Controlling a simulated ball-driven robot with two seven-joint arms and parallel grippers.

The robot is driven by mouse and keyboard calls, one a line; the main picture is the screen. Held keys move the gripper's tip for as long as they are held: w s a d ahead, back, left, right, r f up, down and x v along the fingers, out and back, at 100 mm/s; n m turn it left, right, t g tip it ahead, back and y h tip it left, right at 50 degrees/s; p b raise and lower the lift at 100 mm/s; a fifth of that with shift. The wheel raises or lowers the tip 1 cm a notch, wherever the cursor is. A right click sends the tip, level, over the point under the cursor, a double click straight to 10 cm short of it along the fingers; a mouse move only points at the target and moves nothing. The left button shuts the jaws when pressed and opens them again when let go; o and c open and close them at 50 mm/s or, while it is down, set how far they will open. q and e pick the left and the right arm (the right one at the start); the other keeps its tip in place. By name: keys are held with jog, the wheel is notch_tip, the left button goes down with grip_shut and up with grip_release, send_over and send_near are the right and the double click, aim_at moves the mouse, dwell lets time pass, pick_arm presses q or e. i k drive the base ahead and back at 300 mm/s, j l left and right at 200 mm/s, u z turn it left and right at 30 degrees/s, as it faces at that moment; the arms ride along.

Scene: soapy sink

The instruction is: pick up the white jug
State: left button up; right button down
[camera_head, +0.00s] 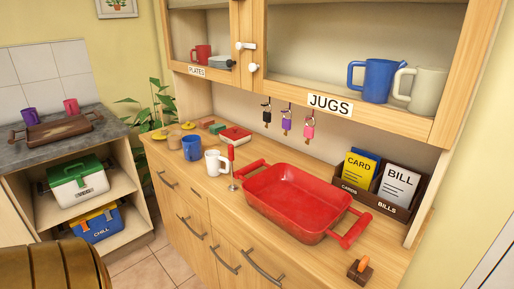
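An off-white jug (427,92) stands upright on the upper shelf labelled JUGS, at the right, beside a blue jug (378,81). Its handle points left, close to or overlapping the blue jug. A smaller white mug-like vessel (213,164) stands on the wooden counter, right of a blue mug (191,148). Neither of my grippers shows in the head view.
A red tray (262,210) with two handles fills the counter's middle. A card holder (365,195) stands behind it at the right. Keys (309,128) hang under the JUGS shelf. A rounded brown object (50,265) is at the bottom left.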

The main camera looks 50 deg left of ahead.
aim_at(214, 158)
jog(key=u, duration=1.75)
